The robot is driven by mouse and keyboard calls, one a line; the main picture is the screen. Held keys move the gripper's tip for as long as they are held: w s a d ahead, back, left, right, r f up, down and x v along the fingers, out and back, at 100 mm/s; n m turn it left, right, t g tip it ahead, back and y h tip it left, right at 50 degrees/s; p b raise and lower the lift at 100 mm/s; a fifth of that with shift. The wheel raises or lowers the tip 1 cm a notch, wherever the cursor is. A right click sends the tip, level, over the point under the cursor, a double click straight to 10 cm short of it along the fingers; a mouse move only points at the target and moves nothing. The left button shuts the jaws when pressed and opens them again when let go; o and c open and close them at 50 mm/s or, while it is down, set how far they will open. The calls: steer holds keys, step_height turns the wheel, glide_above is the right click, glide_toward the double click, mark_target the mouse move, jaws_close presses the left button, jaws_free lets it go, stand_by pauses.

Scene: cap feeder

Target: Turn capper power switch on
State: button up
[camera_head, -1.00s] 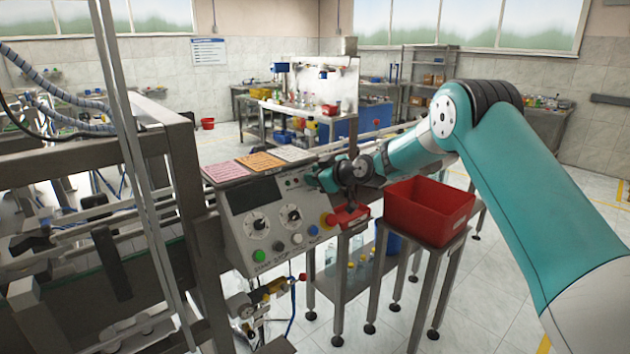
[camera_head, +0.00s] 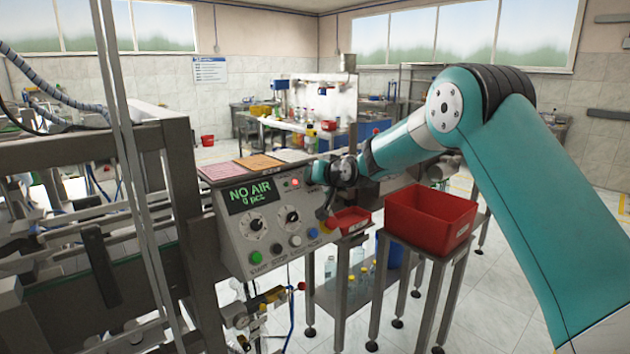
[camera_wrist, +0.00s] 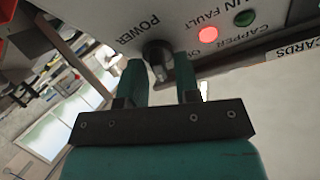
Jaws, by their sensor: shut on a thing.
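The capper control panel (camera_head: 240,235) stands left of my arm in the head view. Its display (camera_head: 252,194) is lit and reads "NO AIR" with a piece count of 0. A red lamp (camera_head: 295,183) glows on the panel; the wrist view shows it lit (camera_wrist: 208,35) near the word FAULT, beside an unlit green lamp (camera_wrist: 244,18). The black power switch knob (camera_wrist: 157,51) sits by the label POWER. My gripper (camera_wrist: 160,68) has its fingers on both sides of this knob and is shut on it. In the head view my wrist hides the switch.
Two dials and several coloured buttons, such as a green one (camera_head: 255,258), are on the panel front. A large red bin (camera_head: 430,220) on a stand and a smaller red bin (camera_head: 350,221) stand right of it. A metal frame is at the left.

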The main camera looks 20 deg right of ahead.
steer(key=shift+m, duration=0.7)
steer(key=o, duration=0.6)
steer(key=shift+s, duration=0.15)
steer(key=b+v, duration=0.5)
steer(key=v, duration=1.2)
steer(key=shift+s+a, duration=0.15)
steer(key=shift+s, duration=0.05)
steer(key=shift+r, duration=0.1)
